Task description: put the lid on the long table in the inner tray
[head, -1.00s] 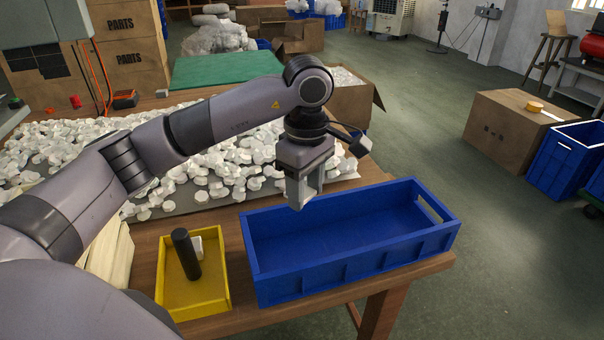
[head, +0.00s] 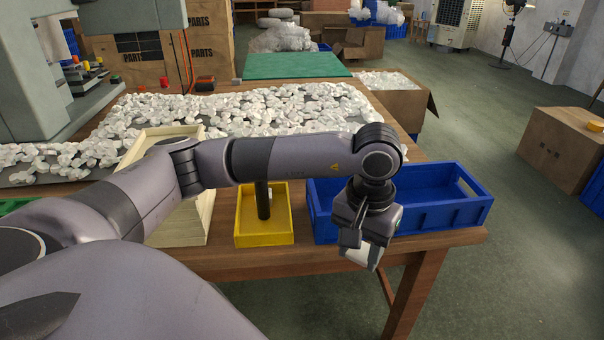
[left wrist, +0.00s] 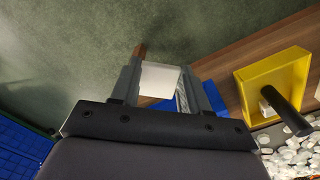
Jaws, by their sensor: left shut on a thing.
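My left gripper (head: 360,250) is shut on a white lid (head: 364,257), held in front of the blue crate, past the table's front edge. In the left wrist view the white lid (left wrist: 160,78) sits between the fingers of my left gripper (left wrist: 166,82). The long blue crate (head: 450,213) stands at the right end of the long table (head: 300,262), partly hidden by my arm. The yellow tray (head: 264,239) stands left of it and holds a black cylinder (head: 263,203) and a small white piece (left wrist: 265,91). My right gripper is out of view.
A pale wooden tray (head: 190,232) stands left of the yellow tray, partly behind my arm. Many white pieces (head: 290,108) are heaped behind the trays. A grey machine (head: 30,90) stands at the far left. The floor in front of the table's right end is clear.

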